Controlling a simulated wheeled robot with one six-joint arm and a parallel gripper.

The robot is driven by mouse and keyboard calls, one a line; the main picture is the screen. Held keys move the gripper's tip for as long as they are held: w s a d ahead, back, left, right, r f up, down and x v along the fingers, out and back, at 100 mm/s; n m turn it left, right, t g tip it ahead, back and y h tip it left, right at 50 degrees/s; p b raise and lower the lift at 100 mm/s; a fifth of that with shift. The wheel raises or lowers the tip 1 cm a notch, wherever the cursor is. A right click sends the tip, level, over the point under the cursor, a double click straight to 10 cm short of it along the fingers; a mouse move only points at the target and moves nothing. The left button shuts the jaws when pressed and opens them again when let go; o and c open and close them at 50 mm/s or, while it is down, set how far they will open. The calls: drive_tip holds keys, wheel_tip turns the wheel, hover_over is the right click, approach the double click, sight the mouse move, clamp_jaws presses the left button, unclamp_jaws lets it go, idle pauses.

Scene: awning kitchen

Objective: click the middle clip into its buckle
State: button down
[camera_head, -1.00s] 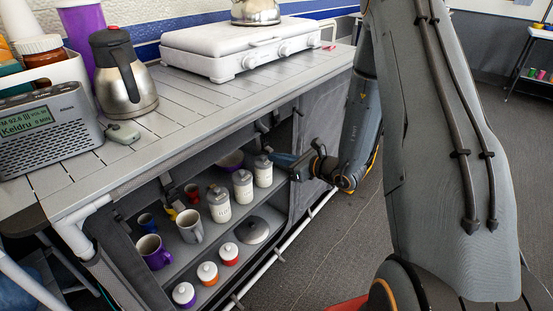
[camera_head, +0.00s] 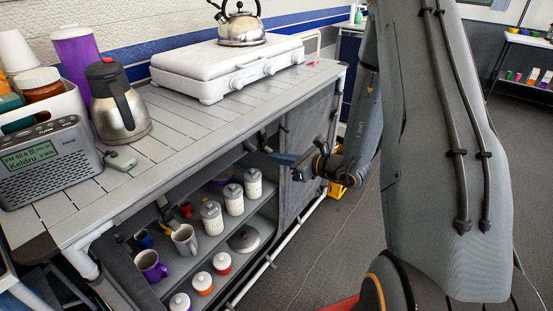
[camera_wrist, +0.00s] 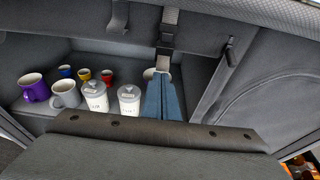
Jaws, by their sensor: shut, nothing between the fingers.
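A dark buckle-like piece shows low on the middle strap (camera_wrist: 165,52). My gripper (camera_wrist: 163,80) is shut and empty, its blue fingers pointing at the lower end of the middle strap and overlapping it in view. I cannot tell whether they touch, or whether the middle clip is latched. In the head view, my gripper (camera_head: 270,154) is just below the counter edge, near small dark strap pieces (camera_head: 263,138).
Inside the cabinet, mugs (camera_head: 185,240) and white canisters (camera_head: 234,199) stand on a shelf, with lidded jars (camera_head: 202,284) lower down. Grey fabric (camera_head: 305,150) covers the cabinet's right part. The counter (camera_head: 185,120) holds a stove (camera_head: 228,66), a flask and a radio. Open floor lies right.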

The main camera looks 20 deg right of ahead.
drive_tip(key=shift+w+r, duration=0.15)
drive_tip(key=shift+r, duration=0.05)
wheel_tip(320, 180, down, 5)
drive_tip(key=b, duration=0.3)
drive_tip(key=p+v, duration=0.1)
drive_tip(key=v, duration=0.9)
drive_tip(key=shift+r, duration=0.25)
drive_tip(key=shift+a, duration=0.1)
